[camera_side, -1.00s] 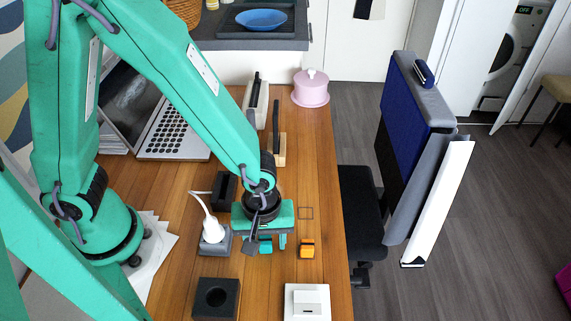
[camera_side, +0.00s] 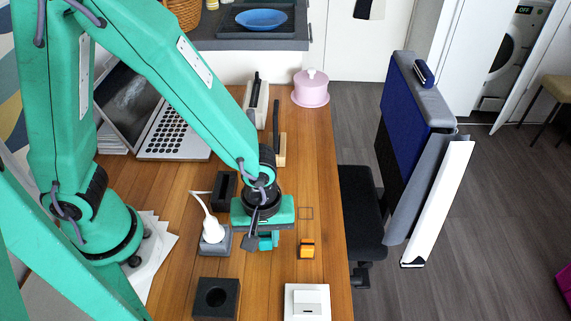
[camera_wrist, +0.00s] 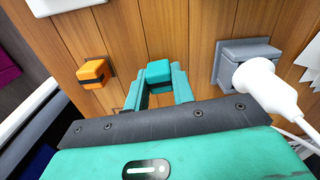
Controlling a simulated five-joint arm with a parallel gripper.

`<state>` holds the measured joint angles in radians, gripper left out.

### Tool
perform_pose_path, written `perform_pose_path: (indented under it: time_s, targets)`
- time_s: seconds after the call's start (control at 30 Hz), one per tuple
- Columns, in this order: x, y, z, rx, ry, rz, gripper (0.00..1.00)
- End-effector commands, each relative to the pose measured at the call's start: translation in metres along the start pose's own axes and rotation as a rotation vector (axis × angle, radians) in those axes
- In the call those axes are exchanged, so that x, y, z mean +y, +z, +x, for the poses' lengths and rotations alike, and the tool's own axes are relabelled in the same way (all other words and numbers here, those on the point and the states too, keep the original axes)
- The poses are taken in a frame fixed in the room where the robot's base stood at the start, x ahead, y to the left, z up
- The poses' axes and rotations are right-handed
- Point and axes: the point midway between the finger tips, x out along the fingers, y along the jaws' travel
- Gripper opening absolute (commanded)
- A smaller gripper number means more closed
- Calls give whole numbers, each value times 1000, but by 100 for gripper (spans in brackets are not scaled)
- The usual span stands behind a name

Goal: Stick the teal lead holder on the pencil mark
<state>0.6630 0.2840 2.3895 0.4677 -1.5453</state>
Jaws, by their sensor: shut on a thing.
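The teal lead holder (camera_wrist: 159,72), a small block with a dark band, sits between the two teal fingers of my gripper (camera_wrist: 161,78) in the wrist view. My gripper is shut on it. In the side view the holder (camera_side: 265,242) is partly hidden by the gripper (camera_side: 269,241), low over the wooden table. I cannot tell whether it touches the table. The pencil mark (camera_side: 306,213), a thin rectangular outline on the wood, lies to the right of my gripper and is bare.
An orange block (camera_side: 307,249) with a dark band stands below the mark. A grey socket box (camera_side: 215,241) with a white plug is close on the gripper's left. A black block with a hole (camera_side: 216,299) and a white box (camera_side: 307,302) stand nearer the camera.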

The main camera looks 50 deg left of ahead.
Motion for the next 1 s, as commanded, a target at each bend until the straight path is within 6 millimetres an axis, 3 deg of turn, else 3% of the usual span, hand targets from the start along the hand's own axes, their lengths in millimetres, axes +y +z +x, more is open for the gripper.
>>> perform_pose_path:
  time_s: [1.0]
  targets:
    - [0,0,-38,0,0,0,2]
